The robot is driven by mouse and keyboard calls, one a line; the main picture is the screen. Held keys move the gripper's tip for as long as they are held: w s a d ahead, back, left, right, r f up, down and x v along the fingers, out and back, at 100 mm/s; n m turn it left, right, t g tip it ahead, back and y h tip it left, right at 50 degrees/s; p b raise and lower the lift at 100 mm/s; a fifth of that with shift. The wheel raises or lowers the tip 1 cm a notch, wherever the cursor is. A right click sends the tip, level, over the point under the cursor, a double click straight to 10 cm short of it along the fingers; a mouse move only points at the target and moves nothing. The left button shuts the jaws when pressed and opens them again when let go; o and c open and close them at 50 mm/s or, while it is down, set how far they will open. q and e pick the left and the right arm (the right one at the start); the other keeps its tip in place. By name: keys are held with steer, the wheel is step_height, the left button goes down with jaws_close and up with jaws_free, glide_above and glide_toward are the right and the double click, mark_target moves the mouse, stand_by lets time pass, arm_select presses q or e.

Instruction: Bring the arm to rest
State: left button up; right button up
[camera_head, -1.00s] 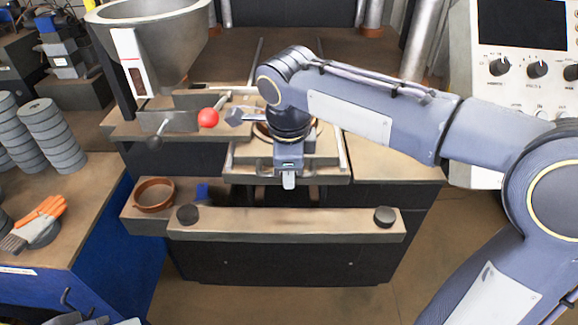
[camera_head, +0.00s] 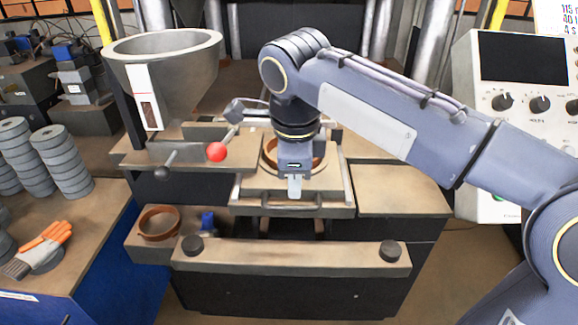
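My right arm comes in from the right and reaches over the machine. Its gripper (camera_head: 295,187) points down above the front of the sliding tray (camera_head: 340,211), close to the tray's handle bar (camera_head: 283,208). Only one light finger face shows, so I cannot tell whether it is open or shut. A copper-brown ring (camera_head: 318,149) lies in the tray behind the gripper, partly hidden by it. My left gripper is not in view.
A grey hopper (camera_head: 165,65) and a red ball knob (camera_head: 217,151) stand at left. A brown ring (camera_head: 159,222) sits in a side holder. Stacked discs (camera_head: 63,165) and an orange glove (camera_head: 45,245) lie on the left bench. A control panel (camera_head: 525,105) stands at right.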

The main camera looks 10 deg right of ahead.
steer(key=s+d+f+n+y, duration=0.3)
steer(key=s+d+f+n, duration=0.4)
steer(key=s+d+n, duration=0.25)
steer(key=s+a+f+n+t+y, duration=0.1)
steer(key=s+f+n+t, duration=0.2)
steer(key=s+f+n, duration=0.5)
steer(key=shift+s+f+n, duration=0.3)
steer(key=shift+f+n, duration=0.25)
steer(key=shift+n, duration=0.5)
